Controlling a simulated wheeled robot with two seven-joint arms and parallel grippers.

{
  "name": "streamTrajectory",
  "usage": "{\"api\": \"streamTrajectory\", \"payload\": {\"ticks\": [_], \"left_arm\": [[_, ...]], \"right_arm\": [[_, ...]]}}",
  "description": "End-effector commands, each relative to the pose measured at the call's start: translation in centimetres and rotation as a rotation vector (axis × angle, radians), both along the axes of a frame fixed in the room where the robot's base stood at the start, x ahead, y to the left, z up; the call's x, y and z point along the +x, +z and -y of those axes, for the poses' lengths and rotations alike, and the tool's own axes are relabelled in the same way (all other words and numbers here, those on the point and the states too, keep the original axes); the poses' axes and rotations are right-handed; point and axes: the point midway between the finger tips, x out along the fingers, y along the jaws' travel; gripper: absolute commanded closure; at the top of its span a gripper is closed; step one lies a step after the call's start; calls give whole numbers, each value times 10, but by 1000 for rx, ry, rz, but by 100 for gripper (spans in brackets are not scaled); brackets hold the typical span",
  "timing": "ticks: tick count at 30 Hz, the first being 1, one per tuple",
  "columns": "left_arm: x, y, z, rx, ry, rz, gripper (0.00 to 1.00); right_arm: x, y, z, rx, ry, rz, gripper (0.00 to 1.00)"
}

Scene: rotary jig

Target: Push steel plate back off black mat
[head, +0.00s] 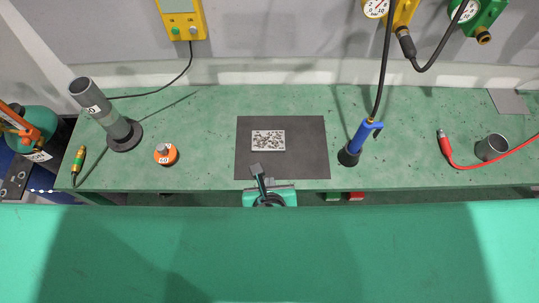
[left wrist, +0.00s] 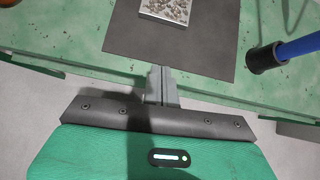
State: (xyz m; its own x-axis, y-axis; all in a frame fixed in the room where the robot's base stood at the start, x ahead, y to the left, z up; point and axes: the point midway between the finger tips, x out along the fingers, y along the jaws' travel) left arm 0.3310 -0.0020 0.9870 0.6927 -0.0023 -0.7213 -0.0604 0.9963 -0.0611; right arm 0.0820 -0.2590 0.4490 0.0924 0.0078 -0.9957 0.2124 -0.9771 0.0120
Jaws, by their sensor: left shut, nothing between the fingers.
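The steel plate (head: 268,140), a small light rectangle with dark speckles, lies on the black mat (head: 308,160), a little left of its middle. In the left wrist view, the plate (left wrist: 166,11) is cut off by the top edge and the mat (left wrist: 205,45) lies beneath it. My left gripper (head: 256,169) shows over the mat's near edge, on the near side of the plate and apart from it. Its fingers (left wrist: 161,72) are shut together and empty; I cannot tell their height above the mat. My right gripper is in neither view.
A blue-handled tool (head: 362,137) on a hanging cable stands right of the mat. An orange weight (head: 165,154) and a grey cylinder on a round base (head: 124,137) stand to the left. The green bench behind the mat is clear up to the wall.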

Motion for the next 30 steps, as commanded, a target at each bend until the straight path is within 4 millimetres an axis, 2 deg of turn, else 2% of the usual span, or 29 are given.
{"api": "streamTrajectory", "payload": {"ticks": [4, 8, 20, 24, 30], "left_arm": [[2, -3, 0, 64, -59, 22, 100], [12, -13, 0, 69, -62, 23, 100], [69, -69, 0, 66, -59, 21, 100], [91, -68, 0, 64, -59, 22, 100], [107, -71, 0, 63, -60, 20, 100]], "right_arm": [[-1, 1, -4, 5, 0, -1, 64], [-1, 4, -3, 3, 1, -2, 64], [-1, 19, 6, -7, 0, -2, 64], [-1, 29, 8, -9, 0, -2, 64], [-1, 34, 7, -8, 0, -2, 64]]}}
